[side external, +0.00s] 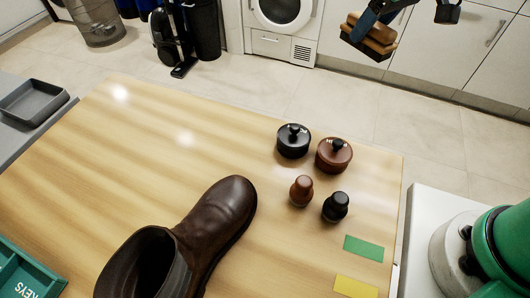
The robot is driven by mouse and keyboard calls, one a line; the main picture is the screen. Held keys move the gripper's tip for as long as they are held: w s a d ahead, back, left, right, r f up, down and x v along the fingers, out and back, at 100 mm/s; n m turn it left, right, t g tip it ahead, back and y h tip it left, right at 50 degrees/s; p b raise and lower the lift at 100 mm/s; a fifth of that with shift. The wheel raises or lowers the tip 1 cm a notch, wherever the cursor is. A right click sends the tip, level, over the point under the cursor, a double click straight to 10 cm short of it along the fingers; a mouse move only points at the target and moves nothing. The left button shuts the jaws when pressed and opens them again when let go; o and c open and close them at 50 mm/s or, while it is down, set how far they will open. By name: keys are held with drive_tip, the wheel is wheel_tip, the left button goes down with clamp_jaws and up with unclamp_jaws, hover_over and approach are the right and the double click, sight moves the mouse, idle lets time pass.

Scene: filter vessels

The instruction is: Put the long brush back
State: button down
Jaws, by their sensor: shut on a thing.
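A wooden brush (367,41) with a tan body and a dark underside is in the air at the top right, beyond the table's far edge. My gripper (373,21), dark with blue parts, is shut on it from above. The top of the gripper is cut off by the picture edge. Whether this is the long brush, and how far it reaches behind the fingers, I cannot tell. No other long brush shows on the table.
A black tin (293,141), a brown tin (334,155), two small knobs (301,191), a green card (363,248) and a yellow card (355,287) are at right. A grey tray (32,103) is at left.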

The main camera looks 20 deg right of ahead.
drive_tip(key=s+a+r+n+g+y, duration=0.3)
drive_tip(key=s+a+n+g, duration=0.4)
drive_tip(key=s+a+n, duration=1.7)
drive_tip(key=shift+n, duration=0.4)
drive_tip(key=f, duration=0.6)
drive_tip(key=w+f, duration=0.1)
drive_tip(key=f, duration=0.6)
drive_tip(key=d+f, duration=0.1)
drive_tip(key=f, duration=0.5)
drive_tip(key=shift+w+f, duration=0.15)
drive_tip(key=shift+f, duration=0.1)
drive_tip(key=shift+c, duration=1.7)
unclamp_jaws()
drive_tip(key=shift+f, duration=0.15)
